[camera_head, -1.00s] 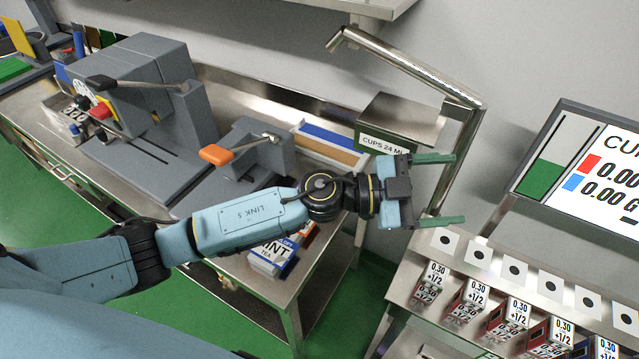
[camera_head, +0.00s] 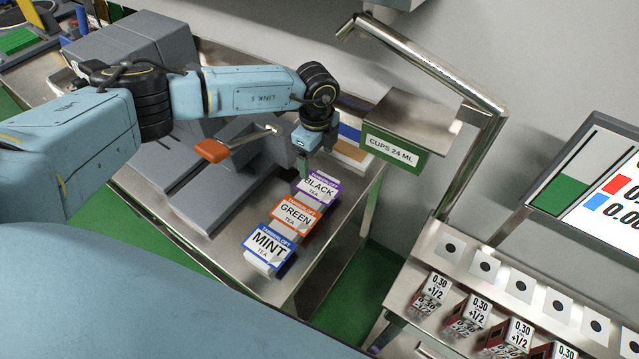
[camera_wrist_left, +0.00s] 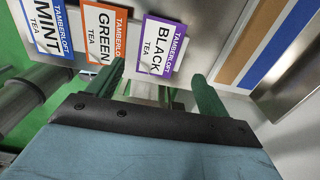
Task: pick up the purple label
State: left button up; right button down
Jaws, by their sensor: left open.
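The purple label (camera_head: 318,188) reads "BLACK TEA" and lies at the far end of a row of label stacks on the steel bench. It also shows in the left wrist view (camera_wrist_left: 161,46), beyond the fingertips. My left gripper (camera_head: 305,168) points down just behind and left of the purple label in the head view, partly hidden by its own wrist. In the left wrist view its two green fingers (camera_wrist_left: 160,80) are apart with nothing between them. I cannot tell its height above the bench. My right gripper is not in view.
An orange "GREEN" label (camera_head: 293,217) and a blue "MINT" label (camera_head: 267,248) lie beside the purple one. A grey press with an orange handle (camera_head: 212,151) stands left.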

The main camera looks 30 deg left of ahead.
aim_at(319, 187)
pick_arm(q)
notch_tip(319, 187, down, 3)
jog(key=shift+d+r, duration=0.1)
jog(key=shift+r, duration=0.05)
jog(key=shift+w+f, duration=0.2)
jog(key=shift+f, duration=0.4)
jog(key=f, duration=0.4)
jog(key=shift+s+d+f, duration=0.25)
jog(key=shift+f, duration=0.1)
jog(key=c, duration=0.7)
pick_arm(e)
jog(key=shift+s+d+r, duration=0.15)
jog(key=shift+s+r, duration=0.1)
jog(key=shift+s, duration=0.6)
